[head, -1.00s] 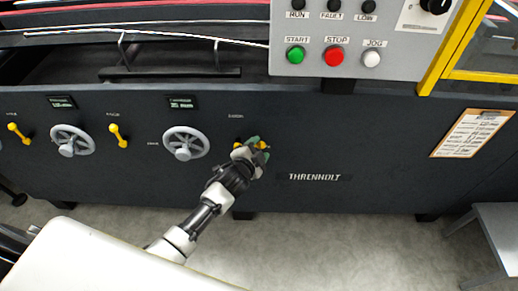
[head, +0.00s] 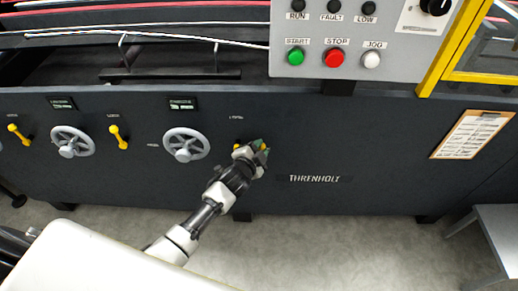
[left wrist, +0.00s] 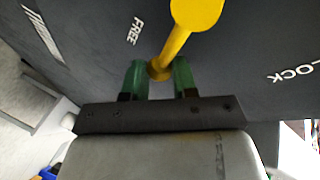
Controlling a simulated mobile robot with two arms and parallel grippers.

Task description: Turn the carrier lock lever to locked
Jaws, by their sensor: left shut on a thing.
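The yellow lever (left wrist: 182,38) stands out from a dark panel in the left wrist view, between the painted words FREE on the left and LOCK on the right. In the head view my left gripper (head: 259,150) is at the panel right of the second handwheel and hides most of this lever. My right gripper is not in view.
Left on the panel are two grey handwheels (head: 185,145) and two other yellow levers (head: 118,137). A control box (head: 365,60) with green, red and white buttons overhangs above. A clipboard (head: 472,134) hangs at right. The panel around the THRENHOLT lettering is clear.

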